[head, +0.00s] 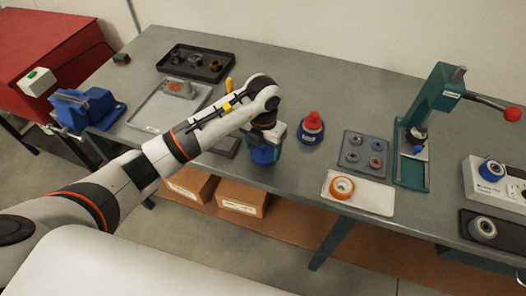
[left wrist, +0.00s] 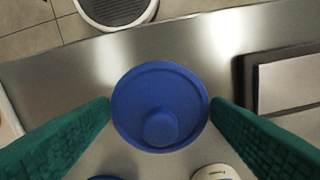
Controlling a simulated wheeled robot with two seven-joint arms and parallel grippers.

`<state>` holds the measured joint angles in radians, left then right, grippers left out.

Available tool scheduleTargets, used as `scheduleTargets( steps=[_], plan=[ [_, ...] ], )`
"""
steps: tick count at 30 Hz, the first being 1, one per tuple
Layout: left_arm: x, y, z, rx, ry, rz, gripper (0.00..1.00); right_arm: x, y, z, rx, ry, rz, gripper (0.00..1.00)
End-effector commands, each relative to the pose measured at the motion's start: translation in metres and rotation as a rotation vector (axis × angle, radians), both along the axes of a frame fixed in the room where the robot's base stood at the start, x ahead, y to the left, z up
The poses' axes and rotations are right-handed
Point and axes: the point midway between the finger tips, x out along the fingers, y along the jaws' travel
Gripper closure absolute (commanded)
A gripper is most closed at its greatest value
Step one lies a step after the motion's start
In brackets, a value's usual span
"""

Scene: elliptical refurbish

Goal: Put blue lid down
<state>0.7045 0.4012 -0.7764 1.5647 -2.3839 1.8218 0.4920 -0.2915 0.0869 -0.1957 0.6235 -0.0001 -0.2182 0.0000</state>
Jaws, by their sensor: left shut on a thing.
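The blue lid (left wrist: 160,82) is round with a raised rim and a knob. In the left wrist view it sits between the two green fingers of my left gripper (left wrist: 160,112), which is shut on it. In the head view the lid (head: 263,155) shows below my left gripper (head: 265,143), near the front edge of the bench. I cannot tell whether the lid touches the bench top. My right gripper is not in view.
A blue container with a red top (head: 311,128) stands just right of my left gripper. Farther right are a grey tray of round parts (head: 345,153), a white tray (head: 378,199) with an orange ring, and a green press (head: 435,95). A black tray (head: 230,72) lies at the back left.

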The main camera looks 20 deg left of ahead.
Motion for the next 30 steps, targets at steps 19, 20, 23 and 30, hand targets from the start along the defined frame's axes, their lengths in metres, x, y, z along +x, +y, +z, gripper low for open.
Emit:
scheduleTargets(
  steps=[19, 20, 23, 30],
  plan=[
    [0.0, 0.0, -0.032, 0.0, 0.001, 0.0, 0.17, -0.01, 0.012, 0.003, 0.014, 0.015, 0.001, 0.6],
    [0.0, 0.0, -0.032, 0.0, 0.001, 0.0, 0.12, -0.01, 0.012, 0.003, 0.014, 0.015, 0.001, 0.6],
    [0.0, 0.0, -0.032, 0.0, 0.001, 0.0, 0.06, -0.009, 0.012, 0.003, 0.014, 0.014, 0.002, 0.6],
    [0.0, 0.0, -0.03, 0.0, 0.001, 0.0, 0.06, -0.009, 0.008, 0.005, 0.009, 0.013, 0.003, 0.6]
  ],
)
